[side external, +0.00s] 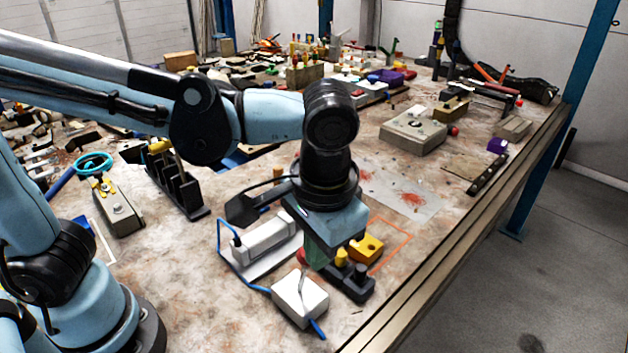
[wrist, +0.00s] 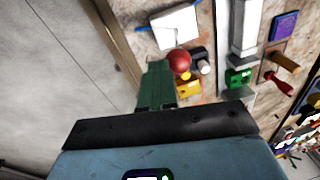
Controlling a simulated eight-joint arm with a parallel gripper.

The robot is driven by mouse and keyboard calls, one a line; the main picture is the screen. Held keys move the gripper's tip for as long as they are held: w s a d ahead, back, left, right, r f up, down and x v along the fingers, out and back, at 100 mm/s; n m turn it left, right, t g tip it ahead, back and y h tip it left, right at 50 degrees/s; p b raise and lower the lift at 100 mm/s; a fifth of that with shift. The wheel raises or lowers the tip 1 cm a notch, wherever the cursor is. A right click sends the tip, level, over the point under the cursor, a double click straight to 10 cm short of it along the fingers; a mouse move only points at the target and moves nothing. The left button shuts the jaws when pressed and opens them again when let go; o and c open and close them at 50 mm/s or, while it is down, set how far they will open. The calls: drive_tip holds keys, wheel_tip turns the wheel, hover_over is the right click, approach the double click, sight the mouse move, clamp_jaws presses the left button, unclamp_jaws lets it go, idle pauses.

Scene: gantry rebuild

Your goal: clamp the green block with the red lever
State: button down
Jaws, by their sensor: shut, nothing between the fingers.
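My gripper (side external: 318,256) points down over the front of the bench. Its green fingers (wrist: 155,88) are shut, with nothing visible between them. A red ball knob (wrist: 180,62), apparently the lever's end, appears right beside the fingers in the wrist view. I cannot tell whether they touch. A bit of red also shows left of the fingers in the side view (side external: 301,256). A small green piece (wrist: 240,77), possibly the green block, lies near the end of a white rail (wrist: 245,25). My gripper hides much of this area in the side view.
A yellow block (side external: 367,247) and a black fixture (side external: 356,286) stand close by the gripper. A white box (side external: 300,297) with a blue cable is in front. A black rack (side external: 176,182) stands to the left. Bare bench lies toward the right edge.

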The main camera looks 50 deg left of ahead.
drive_tip(key=a+h, duration=0.1)
drive_tip(key=a, duration=0.1)
drive_tip(key=a+h, duration=0.2)
drive_tip(key=shift+r, duration=0.4)
drive_tip(key=shift+a+f+h, duration=0.15)
drive_tip(key=shift+a+h, duration=0.95)
drive_tip(key=shift+a, duration=1)
drive_tip(key=shift+f, duration=0.1)
